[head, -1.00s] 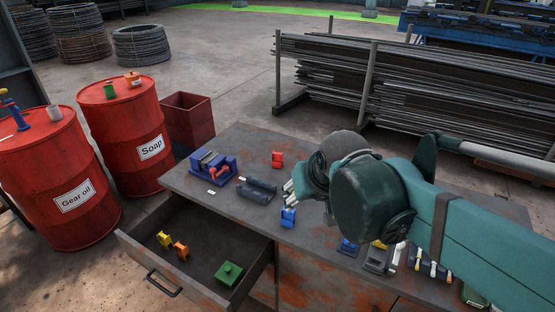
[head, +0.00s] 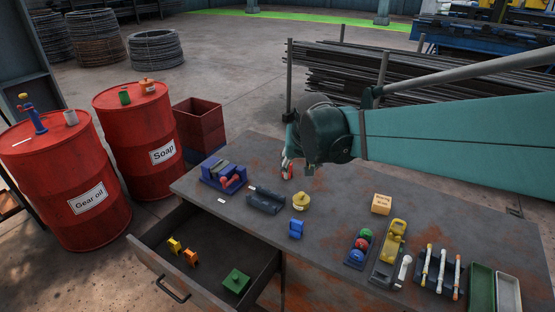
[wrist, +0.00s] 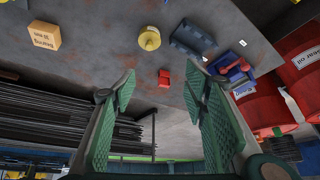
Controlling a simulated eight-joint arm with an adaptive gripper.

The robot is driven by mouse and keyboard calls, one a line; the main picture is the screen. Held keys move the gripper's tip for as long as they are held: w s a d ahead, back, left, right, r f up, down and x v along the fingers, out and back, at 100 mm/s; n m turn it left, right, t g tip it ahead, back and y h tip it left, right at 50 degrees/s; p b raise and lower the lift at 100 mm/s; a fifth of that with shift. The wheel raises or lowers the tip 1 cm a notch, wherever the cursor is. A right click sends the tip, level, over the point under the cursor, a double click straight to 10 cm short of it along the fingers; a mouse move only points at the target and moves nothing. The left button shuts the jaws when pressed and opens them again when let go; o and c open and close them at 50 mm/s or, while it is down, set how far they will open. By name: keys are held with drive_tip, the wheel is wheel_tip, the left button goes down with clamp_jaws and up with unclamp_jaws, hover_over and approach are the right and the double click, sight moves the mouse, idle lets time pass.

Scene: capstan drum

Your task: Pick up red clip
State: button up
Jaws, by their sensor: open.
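The red clip (wrist: 164,78) lies on the table top near its far edge. In the wrist view it shows just beyond and between the spread fingers of my gripper (wrist: 160,92). The two green pads are wide apart with nothing between them. In the head view my gripper (head: 298,168) is over the far edge of the table and hides most of the clip. The gap between the fingers and the clip cannot be judged exactly.
A blue vise (head: 222,175), a dark V-shaped block (head: 266,199), a yellow spool-like piece (head: 301,201) and a blue clip (head: 296,229) stand nearby. A labelled box (head: 381,204) is farther right. The drawer (head: 205,262) is open. Pipe racks (head: 345,80) stand behind the table.

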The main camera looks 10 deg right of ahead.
drive_tip(key=w+d+f+m+p, duration=0.1)
drive_tip(key=w+f, duration=0.4)
drive_tip(key=w, duration=0.4)
drive_tip(key=w+d+f+m+g+h+p, duration=0.1)
drive_tip(key=w+f+p, duration=0.1)
drive_tip(key=w+f, duration=0.4)
drive_tip(key=w+d+f+m+p, duration=0.1)
drive_tip(key=w+f, duration=0.5)
drive_tip(key=w, duration=0.7)
drive_tip(key=shift+d+f+m+g+p, duration=0.15)
drive_tip(key=shift+f+m+g+p, duration=0.2)
drive_tip(key=shift+p, duration=0.25)
drive_tip(key=shift+x, duration=1.2)
drive_tip(key=shift+f, duration=0.1)
drive_tip(key=shift+b+x, duration=0.5)
drive_tip(key=shift+x, duration=2)
drive_tip(key=shift+w, duration=0.1)
drive_tip(key=c, duration=0.9)
